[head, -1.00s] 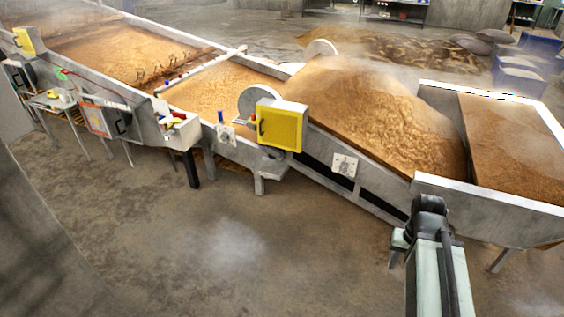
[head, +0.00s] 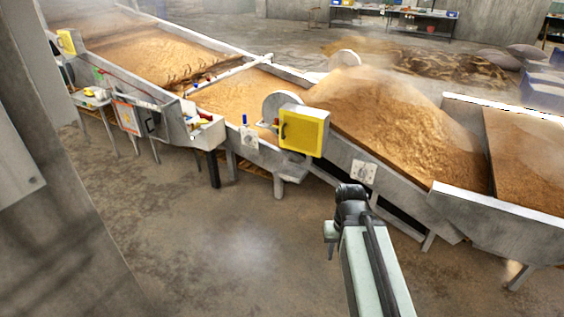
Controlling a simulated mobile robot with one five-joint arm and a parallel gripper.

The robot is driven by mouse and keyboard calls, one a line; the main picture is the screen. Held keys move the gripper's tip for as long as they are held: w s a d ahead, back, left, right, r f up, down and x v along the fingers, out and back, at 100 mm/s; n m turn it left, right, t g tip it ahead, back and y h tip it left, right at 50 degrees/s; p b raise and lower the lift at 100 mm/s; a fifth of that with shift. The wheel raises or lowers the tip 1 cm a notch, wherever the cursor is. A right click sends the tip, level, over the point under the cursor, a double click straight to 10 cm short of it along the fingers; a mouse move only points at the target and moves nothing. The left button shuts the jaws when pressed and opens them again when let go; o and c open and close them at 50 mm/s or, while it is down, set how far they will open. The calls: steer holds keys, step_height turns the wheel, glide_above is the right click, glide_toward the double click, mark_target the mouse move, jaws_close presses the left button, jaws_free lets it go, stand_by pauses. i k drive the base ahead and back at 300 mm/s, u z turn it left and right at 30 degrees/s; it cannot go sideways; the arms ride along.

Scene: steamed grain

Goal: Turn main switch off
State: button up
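I cannot make out for sure which part is the main switch. A grey control box with an orange-edged panel (head: 126,117) and a dark handle hangs on the near side of the machine at left. A yellow box (head: 303,131) with a dark handle is mounted on the machine's side near the middle. A smaller yellow box (head: 66,42) sits at far left. My arm (head: 365,250) reaches up from the bottom, right of centre, its black joint in front of the machine's side. My gripper's fingers do not show; the arm looks well apart from all the boxes.
The long grey trough machine (head: 420,205) full of steaming brown grain runs diagonally across the view. Its legs stand on the concrete floor (head: 220,255), which is clear in front. A grey wall or pillar (head: 50,200) fills the left edge.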

mark_target(206, 118)
steer(key=u, duration=0.15)
steer(key=i, duration=1)
steer(key=z, duration=0.1)
